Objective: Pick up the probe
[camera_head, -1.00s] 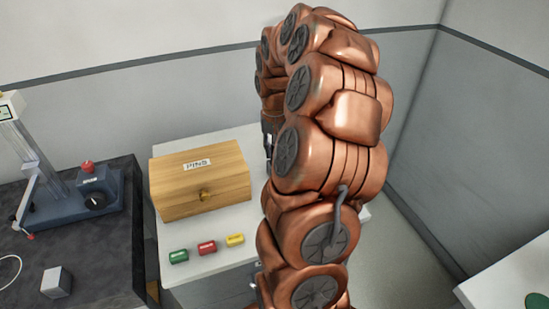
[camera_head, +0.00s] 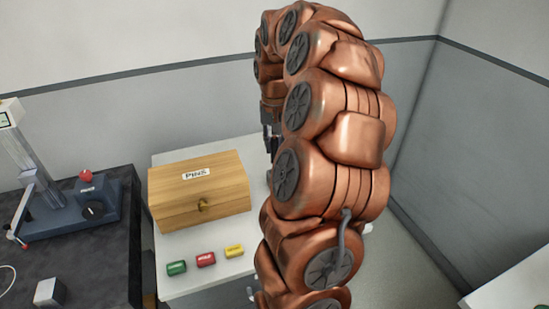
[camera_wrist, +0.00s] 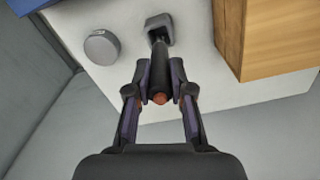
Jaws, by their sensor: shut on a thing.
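The probe (camera_wrist: 175,72) is a dark rod with a reddish end facing the camera in the wrist view. My gripper (camera_wrist: 160,82) is shut on it, one finger on each side. The far end of the probe overlaps a small grey holder (camera_wrist: 155,21) on the white table. I cannot tell whether that end still sits in the holder. In the head view my gripper (camera_head: 271,142) is partly hidden behind my copper arm, and the probe cannot be made out there.
A wooden box labelled PINS (camera_head: 225,192) stands on the white table (camera_head: 200,288), close beside the holder. A round grey disc (camera_wrist: 102,47) lies on the other side. Green, red and yellow blocks (camera_head: 206,260) line the front. A dark bench (camera_head: 110,270) with an instrument stands left.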

